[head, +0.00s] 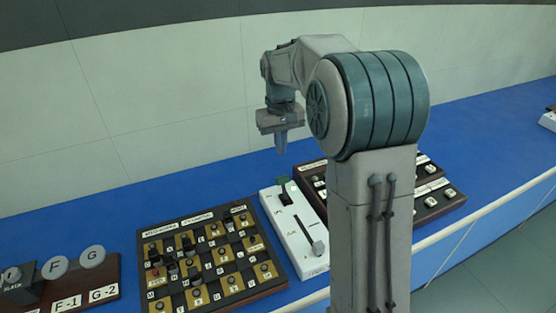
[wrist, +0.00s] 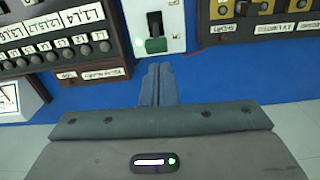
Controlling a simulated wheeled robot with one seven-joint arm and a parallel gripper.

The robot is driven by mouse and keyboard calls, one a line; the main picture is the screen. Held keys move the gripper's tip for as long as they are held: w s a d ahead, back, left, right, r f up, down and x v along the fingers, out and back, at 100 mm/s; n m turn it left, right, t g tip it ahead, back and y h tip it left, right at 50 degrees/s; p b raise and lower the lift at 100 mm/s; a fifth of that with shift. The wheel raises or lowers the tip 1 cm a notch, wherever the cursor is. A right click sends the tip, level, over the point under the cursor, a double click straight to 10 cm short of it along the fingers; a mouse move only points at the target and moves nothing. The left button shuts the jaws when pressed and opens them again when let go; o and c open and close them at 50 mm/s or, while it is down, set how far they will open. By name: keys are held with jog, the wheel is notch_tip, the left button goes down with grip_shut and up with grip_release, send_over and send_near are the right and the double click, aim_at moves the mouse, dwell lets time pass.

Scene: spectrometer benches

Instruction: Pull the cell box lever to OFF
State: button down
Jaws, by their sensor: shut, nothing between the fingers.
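A narrow white box (head: 290,232) lies on the blue bench, probably the cell box; its labels are too small to read. At its far end is a dark slot with a lever whose end is green (head: 282,182). A grey handle (head: 318,247) sits near its front end. In the wrist view the white box (wrist: 174,38) is at the top, with the green lever end (wrist: 155,45) just above the fingertips. My gripper (head: 281,150) points down, shut and empty, above the bench near the box's far end. It also shows in the wrist view (wrist: 157,70), apart from the lever.
A dark panel with yellow squares and several knobs (head: 178,242) stands left of the white box. Another dark panel with white-labelled switches (head: 432,203) stands to its right, partly behind my arm. The blue bench (head: 120,206) is clear behind the panels, up to the pale wall.

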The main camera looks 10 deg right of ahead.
aim_at(284, 188)
jog(key=w+f+g+p, duration=0.1)
jog(key=w+f, duration=0.3)
jog(key=w, duration=0.4)
jog(key=shift+w+n+p, duration=0.3)
jog(key=shift+w, duration=0.05)
jog(key=shift+s+d+f+p, duration=0.15)
jog(key=shift+s+f+p, duration=0.5)
jog(key=shift+f, duration=0.7)
jog(key=shift+s+d+f+p, duration=0.1)
jog(key=shift+s+f+p, duration=0.4)
jog(key=shift+s+f, duration=0.65)
jog(key=shift+s+d+f+p, duration=0.15)
jog(key=shift+s+f+p, duration=0.35)
jog(key=shift+f, duration=1.1)
jog(key=shift+d+b, duration=0.15)
jog(key=shift+b, duration=0.35)
